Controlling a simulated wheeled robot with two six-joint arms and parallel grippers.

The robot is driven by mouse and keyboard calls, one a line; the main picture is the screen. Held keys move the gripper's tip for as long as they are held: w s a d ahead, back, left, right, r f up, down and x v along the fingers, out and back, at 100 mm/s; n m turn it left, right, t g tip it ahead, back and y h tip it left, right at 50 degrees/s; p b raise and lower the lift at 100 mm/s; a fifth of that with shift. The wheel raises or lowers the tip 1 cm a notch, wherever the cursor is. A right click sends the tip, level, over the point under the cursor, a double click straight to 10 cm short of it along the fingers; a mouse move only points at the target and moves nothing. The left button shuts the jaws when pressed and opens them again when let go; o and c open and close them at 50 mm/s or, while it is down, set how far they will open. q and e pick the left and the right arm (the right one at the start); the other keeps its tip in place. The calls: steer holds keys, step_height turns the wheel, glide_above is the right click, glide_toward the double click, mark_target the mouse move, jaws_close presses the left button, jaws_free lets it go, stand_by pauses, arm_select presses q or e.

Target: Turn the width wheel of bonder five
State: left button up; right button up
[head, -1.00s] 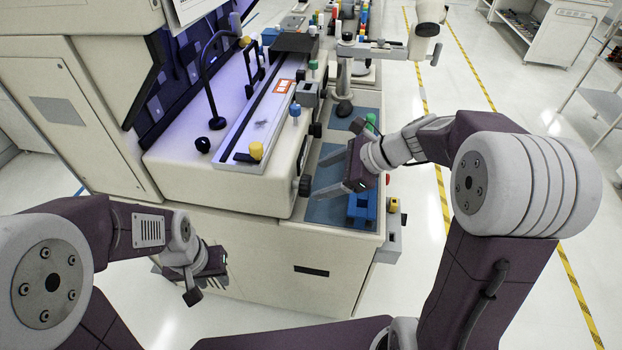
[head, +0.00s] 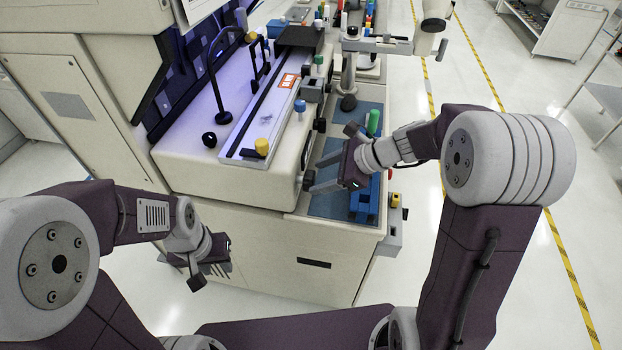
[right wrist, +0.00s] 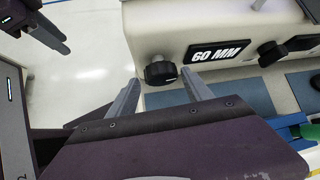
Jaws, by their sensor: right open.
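A black ribbed knob (right wrist: 160,72) sits on the cream side face of the machine, just left of a black "60 MM" label (right wrist: 217,53). In the head view the same knob (head: 308,180) is low on the machine's right side. My right gripper (head: 314,176) is open, its two grey fingers pointing at that side face. In the right wrist view its fingertips (right wrist: 160,88) stand either side of the knob's line, short of it, with nothing between them. My left gripper (head: 208,275) hangs low in front of the machine; its opening is unclear.
A second black knob (right wrist: 270,53) is right of the label. Below the face is a blue-matted shelf (head: 330,205) with a blue block (head: 363,205) and a green-capped item (head: 374,122). A microscope arm (head: 385,45) stands behind.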

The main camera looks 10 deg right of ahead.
mark_target(313, 182)
steer(key=x, duration=0.4)
steer(key=shift+w+a+f+b, duration=0.15)
steer(key=shift+a+f+b, duration=0.05)
steer(key=shift+f+b, duration=0.1)
steer(key=c, duration=1.1)
steer(key=n+t+b, duration=0.1)
steer(key=b, duration=0.4)
steer(key=n+t+b, duration=0.1)
steer(key=t+b, duration=0.1)
steer(key=b, duration=0.4)
steer(key=t+h+b, duration=0.1)
steer(key=b, duration=0.4)
steer(key=shift+f+n+t+b, duration=0.3)
steer(key=shift+n+t+b, duration=0.05)
steer(key=shift+n+t, duration=0.05)
steer(key=shift+r+t+b, duration=0.25)
steer(key=shift+t+b, duration=0.05)
steer(key=shift+b, duration=0.35)
steer(key=o, duration=1.1)
